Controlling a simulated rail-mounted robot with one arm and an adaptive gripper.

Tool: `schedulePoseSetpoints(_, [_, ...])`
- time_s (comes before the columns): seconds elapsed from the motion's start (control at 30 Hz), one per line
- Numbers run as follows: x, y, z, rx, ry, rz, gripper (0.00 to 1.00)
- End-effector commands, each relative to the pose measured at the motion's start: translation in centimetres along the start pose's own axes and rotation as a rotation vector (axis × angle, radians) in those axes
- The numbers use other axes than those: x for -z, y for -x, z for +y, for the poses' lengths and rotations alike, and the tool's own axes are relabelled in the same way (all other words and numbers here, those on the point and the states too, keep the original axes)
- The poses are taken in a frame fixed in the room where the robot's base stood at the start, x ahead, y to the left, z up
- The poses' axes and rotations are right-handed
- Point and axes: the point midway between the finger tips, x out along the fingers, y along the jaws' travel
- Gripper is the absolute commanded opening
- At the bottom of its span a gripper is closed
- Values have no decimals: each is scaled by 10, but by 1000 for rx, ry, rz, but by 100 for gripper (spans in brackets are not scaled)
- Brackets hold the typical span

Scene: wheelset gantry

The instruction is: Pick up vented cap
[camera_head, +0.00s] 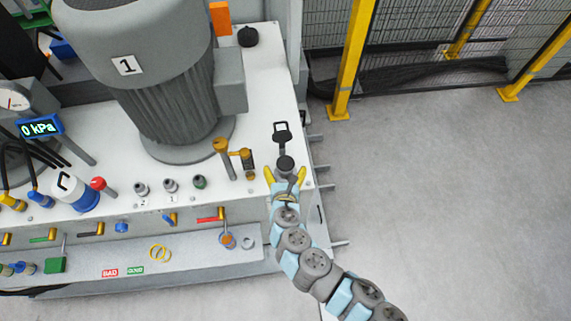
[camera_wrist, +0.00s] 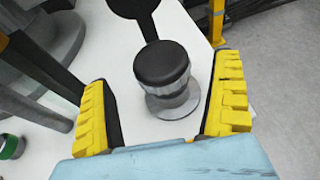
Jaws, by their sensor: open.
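A cap with a dark round top (camera_wrist: 162,63) and a shiny grey body stands upright on a round metal flange (camera_wrist: 172,104) on the white deck. In the wrist view it sits between and beyond the two yellow fingers, with a gap on each side. It also shows in the head view (camera_head: 285,163), just ahead of the fingertips. I take it for the vented cap, though no vents can be made out. My gripper (camera_head: 285,177) is open and empty, and its fingers show in the wrist view (camera_wrist: 165,95).
A dark handle-like part (camera_head: 282,132) stands just behind the cap. A brass valve (camera_head: 234,150) is close on the left, and a large grey motor (camera_head: 165,90) stands farther left. A black knob (camera_head: 247,36) is at the back. Open floor lies right of the deck.

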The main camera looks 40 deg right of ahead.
Motion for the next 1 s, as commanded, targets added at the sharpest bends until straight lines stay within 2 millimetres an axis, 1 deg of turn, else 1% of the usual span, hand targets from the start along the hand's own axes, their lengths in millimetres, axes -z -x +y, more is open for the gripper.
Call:
schedulePoseSetpoints(0.03, [1,-6,-2,4,-4,2,95])
schedulePoseSetpoints(0.3, [0,-32,-3,4,-1,0,95])
schedulePoseSetpoints(0.47, [1,-38,-1,-1,-1,1,95])
schedulePoseSetpoints(0.73, [1,-39,-1,-2,1,1,95])
schedulePoseSetpoints(0.77, [1,-39,-1,-2,0,1,87])
schedulePoseSetpoints(0.8, [1,-39,-1,-1,0,1,75])
schedulePoseSetpoints(0.87, [1,-39,-1,-1,0,1,58])
schedulePoseSetpoints(0.9, [1,-39,-1,-1,0,1,47])
schedulePoseSetpoints(0.97, [1,-39,-1,-1,0,1,29])
schedulePoseSetpoints(1.0, [1,-39,-1,-1,0,1,26])
